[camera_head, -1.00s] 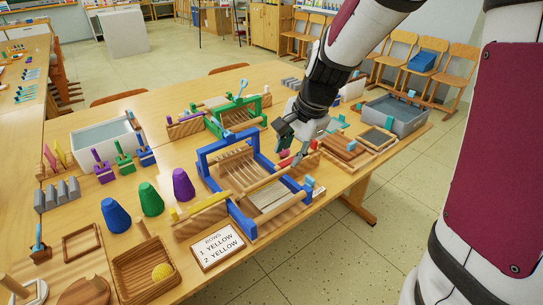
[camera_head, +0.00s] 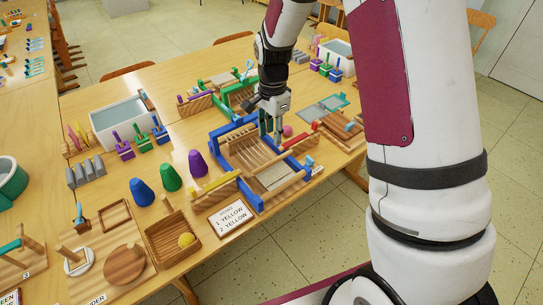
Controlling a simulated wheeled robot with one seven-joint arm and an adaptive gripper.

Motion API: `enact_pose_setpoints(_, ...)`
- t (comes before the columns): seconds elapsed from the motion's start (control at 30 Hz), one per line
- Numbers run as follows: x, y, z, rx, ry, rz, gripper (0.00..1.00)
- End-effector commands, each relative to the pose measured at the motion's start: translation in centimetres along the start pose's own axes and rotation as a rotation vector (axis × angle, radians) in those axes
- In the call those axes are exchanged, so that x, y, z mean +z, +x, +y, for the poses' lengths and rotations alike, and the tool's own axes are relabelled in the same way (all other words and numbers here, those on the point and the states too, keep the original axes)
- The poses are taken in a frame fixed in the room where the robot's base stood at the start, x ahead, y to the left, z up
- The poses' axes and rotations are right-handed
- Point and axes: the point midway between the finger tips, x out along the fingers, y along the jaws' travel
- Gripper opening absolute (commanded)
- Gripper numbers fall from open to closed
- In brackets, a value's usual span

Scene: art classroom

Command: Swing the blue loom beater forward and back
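The blue loom (camera_head: 248,192) stands on the table in the middle of the view, with a wooden warp area and wooden rollers inside its blue frame. Its blue beater bar (camera_head: 232,126) shows at the far left side of the loom. My gripper (camera_head: 271,136) points down at the loom's far right, close to the beater's right end. Its fingers overlap the blue frame in the picture. I cannot tell whether they touch the beater or how far apart they are.
A green loom (camera_head: 240,95) stands just behind the blue one.

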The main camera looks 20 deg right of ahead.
Motion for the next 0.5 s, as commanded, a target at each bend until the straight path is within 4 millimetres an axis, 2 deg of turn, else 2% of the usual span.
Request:
enact_pose_setpoints(0.3,0.0,6.4,0.2,0.004,0.001,-0.002,0.33)
enact_pose_setpoints(0.5,0.0,9.5,0.1,0.002,0.0,-0.001,0.33)
